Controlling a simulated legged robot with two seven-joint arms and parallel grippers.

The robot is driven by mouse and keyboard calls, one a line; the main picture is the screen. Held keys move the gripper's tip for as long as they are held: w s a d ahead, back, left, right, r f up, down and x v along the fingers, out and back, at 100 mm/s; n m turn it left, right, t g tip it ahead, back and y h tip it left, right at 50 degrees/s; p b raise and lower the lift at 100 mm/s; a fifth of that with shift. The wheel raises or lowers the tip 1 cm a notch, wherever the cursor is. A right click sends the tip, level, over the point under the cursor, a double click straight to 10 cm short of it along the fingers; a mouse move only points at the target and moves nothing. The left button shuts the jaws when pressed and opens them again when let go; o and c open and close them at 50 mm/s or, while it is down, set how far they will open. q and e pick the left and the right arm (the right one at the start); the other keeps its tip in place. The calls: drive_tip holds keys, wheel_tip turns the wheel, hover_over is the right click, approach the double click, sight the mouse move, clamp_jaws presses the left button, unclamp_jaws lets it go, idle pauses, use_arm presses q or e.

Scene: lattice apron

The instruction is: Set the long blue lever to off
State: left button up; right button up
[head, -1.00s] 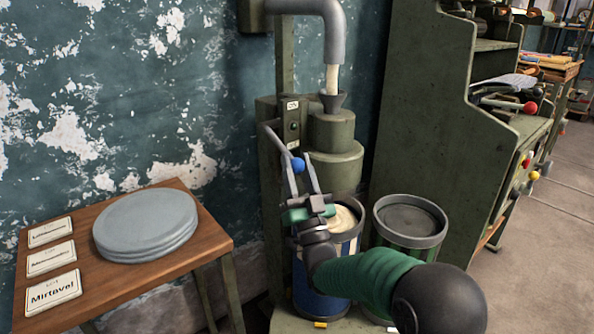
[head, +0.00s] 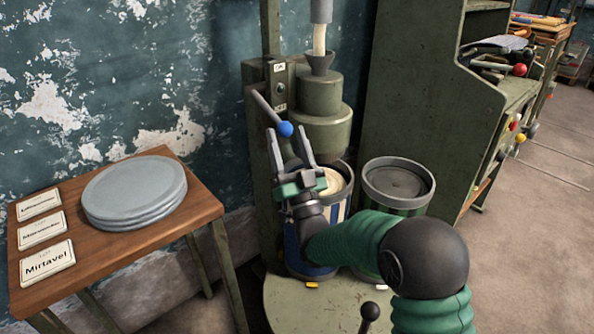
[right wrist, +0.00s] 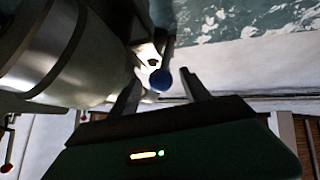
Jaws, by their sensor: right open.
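The long lever (head: 267,110) is a grey rod with a blue ball knob (head: 285,129) at its lower right end, on a green metal switch plate (head: 279,88) of the filling machine. The rod slants down to the right from the plate. My right gripper (head: 289,137) is open, its two fingers pointing up with the knob near their tips. In the right wrist view the blue knob (right wrist: 160,80) shows between the fingertips, with a gap to the right finger. Contact with the left finger cannot be told. My left gripper is not in view.
A striped blue bin (head: 300,240) with pale contents stands under my right gripper, beside a green bin (head: 425,170) with a grey lid. A wooden table (head: 120,245) with stacked grey lids (head: 140,190) and cards is at left. A green cabinet (head: 415,80) is at right.

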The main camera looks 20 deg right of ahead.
drive_tip(key=b+v, duration=0.4)
drive_tip(key=v, duration=1)
drive_tip(key=shift+s+f, duration=0.15)
drive_tip(key=shift+f, duration=0.05)
